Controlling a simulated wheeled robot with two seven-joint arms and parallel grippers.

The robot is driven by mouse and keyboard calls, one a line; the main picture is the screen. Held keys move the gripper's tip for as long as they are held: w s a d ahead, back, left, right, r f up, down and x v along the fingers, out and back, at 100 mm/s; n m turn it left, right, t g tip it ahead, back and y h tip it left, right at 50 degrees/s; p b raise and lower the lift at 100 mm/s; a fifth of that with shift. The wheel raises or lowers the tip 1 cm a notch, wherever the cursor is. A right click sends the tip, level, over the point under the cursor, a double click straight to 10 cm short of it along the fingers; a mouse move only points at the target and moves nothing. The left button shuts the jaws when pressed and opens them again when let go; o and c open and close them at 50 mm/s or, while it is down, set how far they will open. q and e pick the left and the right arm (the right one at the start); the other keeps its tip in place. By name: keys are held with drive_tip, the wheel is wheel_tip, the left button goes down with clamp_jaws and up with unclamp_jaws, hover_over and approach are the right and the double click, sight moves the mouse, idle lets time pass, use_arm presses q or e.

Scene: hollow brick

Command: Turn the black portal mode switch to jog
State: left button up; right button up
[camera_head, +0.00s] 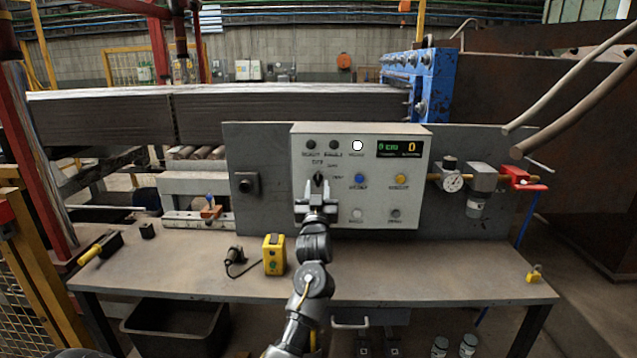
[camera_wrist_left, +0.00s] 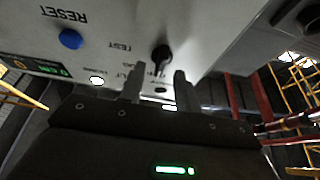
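The black mode switch (camera_head: 318,179) is a small rotary knob at the left of the grey control box (camera_head: 366,203). Its pointer looks roughly upright in the head view; small labels sit above and right of it, too blurred to read surely. My left gripper (camera_head: 316,190) is at the panel front, just below the switch. In the left wrist view the two fingers (camera_wrist_left: 158,82) stand apart with nothing between them, and the black knob (camera_wrist_left: 160,54) shows just beyond the tips, lined up with the gap. I cannot tell contact. My right gripper is not in view.
A blue button (camera_head: 359,178) and a yellow button (camera_head: 400,179) sit right of the switch. The blue one also shows in the wrist view (camera_wrist_left: 70,39). A yellow device (camera_head: 274,255) stands on the workbench (camera_head: 440,275). A pressure gauge (camera_head: 452,182) is at the right.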

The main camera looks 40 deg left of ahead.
use_arm(q)
drive_tip(key=shift+x, duration=0.85)
drive_tip(key=shift+a, duration=0.1)
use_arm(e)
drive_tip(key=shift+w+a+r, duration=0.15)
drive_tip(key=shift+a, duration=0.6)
